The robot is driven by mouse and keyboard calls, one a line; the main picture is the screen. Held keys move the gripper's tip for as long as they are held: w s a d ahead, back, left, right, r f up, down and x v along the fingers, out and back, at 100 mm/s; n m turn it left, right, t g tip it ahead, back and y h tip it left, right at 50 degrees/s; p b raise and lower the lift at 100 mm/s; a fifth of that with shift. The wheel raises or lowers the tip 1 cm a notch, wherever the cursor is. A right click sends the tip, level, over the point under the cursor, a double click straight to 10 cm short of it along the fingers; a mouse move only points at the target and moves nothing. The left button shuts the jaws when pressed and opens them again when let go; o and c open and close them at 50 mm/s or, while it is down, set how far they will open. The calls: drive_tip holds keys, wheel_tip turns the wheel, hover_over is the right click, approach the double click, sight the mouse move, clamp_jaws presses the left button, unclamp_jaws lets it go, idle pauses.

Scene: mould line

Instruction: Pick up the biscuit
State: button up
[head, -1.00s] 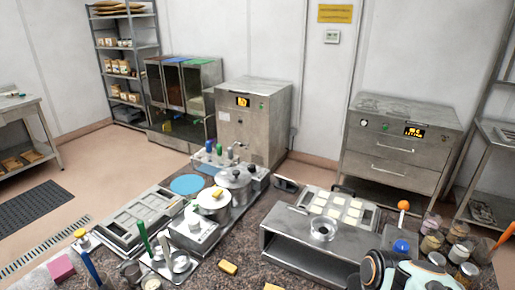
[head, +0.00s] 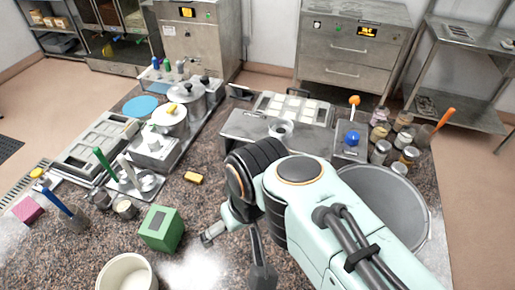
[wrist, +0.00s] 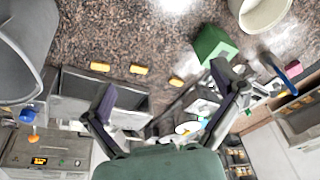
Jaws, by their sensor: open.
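A small orange-yellow block (head: 193,177), which looks like the biscuit, lies flat on the speckled counter left of my arm in the head view. The wrist view shows several such blocks in a loose row: one at left (wrist: 100,66), one in the middle (wrist: 138,69) and one at right (wrist: 176,81). My arm likely hides the others in the head view. My gripper (wrist: 165,84) is open and empty, its two fingers spread wide on either side of the blocks in the picture. It also shows partly in the head view (head: 236,255), apart from the visible block.
A green box (head: 162,229) and a white round container (head: 126,273) stand left of my gripper. A large grey bin (head: 385,195) stands right of my arm. A metal stand (head: 245,124) with a tray of pale squares (head: 293,108) is behind. Bare counter surrounds the visible block.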

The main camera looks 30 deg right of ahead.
drive_tip(key=w+d+f+m, duration=0.1)
drive_tip(key=w+d, duration=0.3)
drive_tip(key=w, duration=0.3)
drive_tip(key=w+d+f+m+h, duration=0.1)
drive_tip(key=w+d+f+m, duration=0.15)
drive_tip(key=w, duration=0.35)
drive_tip(key=w+d+f+m, duration=0.1)
drive_tip(key=w+d, duration=0.4)
drive_tip(key=w, duration=0.2)
drive_tip(key=d+f+m+g, duration=0.1)
drive_tip(key=d+f, duration=0.2)
drive_tip(key=f, duration=0.3)
drive_tip(key=s+d+f+g, duration=0.1)
drive_tip(key=d+f, duration=0.2)
drive_tip(key=f, duration=0.3)
drive_tip(key=s+d+f+m, duration=0.1)
drive_tip(key=d+f, duration=0.2)
drive_tip(key=f, duration=0.2)
drive_tip(key=shift+d+f+m+g, duration=0.1)
drive_tip(key=shift+f+m+g, duration=0.25)
drive_tip(key=shift+f+g, duration=0.05)
wheel_tip(320, 180, down, 6)
drive_tip(key=shift+f, duration=0.1)
drive_tip(key=c, duration=0.9)
